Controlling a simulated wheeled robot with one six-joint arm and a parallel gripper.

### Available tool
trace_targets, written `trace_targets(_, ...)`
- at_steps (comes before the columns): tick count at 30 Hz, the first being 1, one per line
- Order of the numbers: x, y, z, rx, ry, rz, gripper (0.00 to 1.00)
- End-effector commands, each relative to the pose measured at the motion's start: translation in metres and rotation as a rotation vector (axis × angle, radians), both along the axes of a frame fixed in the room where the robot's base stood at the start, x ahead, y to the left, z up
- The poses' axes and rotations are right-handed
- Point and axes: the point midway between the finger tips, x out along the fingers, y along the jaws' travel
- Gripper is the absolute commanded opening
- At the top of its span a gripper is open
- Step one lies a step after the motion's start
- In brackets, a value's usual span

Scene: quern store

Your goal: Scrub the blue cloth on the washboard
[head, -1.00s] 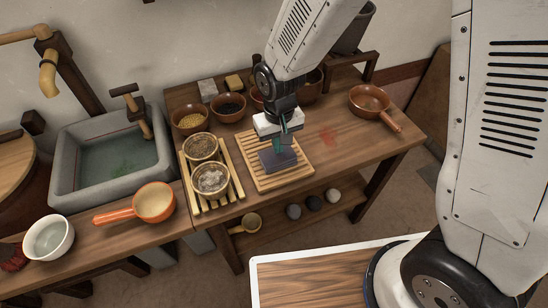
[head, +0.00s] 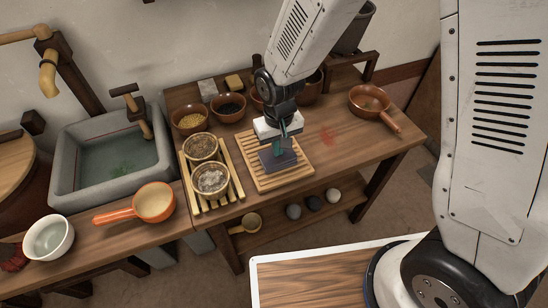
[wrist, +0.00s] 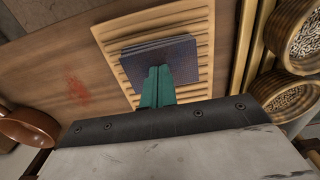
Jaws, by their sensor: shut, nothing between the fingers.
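The blue cloth (head: 279,160) is a dark, folded, layered pad lying on the ribbed wooden washboard (head: 262,183) on the table. It also shows in the wrist view (wrist: 183,52), with the washboard's slats (wrist: 203,20) around it. My gripper (head: 283,147) is right over the cloth, with its green fingers shut together and pointing down at it. In the wrist view the fingers (wrist: 157,80) overlap the cloth's near edge. Nothing shows between them. I cannot tell whether the fingertips touch the cloth.
A slatted rack with two bowls of grain (head: 212,179) stands left of the washboard. Several small bowls (head: 230,107) stand behind it. A brown handled pan (head: 370,99) is at the table's right. A red stain (head: 327,137) marks bare tabletop. A stone sink (head: 68,177) is at left.

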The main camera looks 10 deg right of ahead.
Motion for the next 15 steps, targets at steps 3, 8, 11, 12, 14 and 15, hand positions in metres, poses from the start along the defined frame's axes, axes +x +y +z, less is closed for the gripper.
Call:
trace_targets(3, 0.000, 0.000, -0.003, 0.000, 0.001, 0.000, 0.00)
trace_targets(8, 0.001, 0.000, -0.004, 0.000, 0.000, 0.000, 0.00)
trace_targets(11, 0.007, 0.002, -0.004, 0.000, 0.000, -0.001, 0.00)
trace_targets(12, 0.010, 0.003, -0.004, 0.000, 0.000, -0.001, 0.00)
trace_targets(14, 0.016, 0.004, -0.003, 0.000, 0.000, -0.001, 0.00)
trace_targets(15, 0.019, 0.005, -0.003, 0.000, 0.000, -0.001, 0.00)
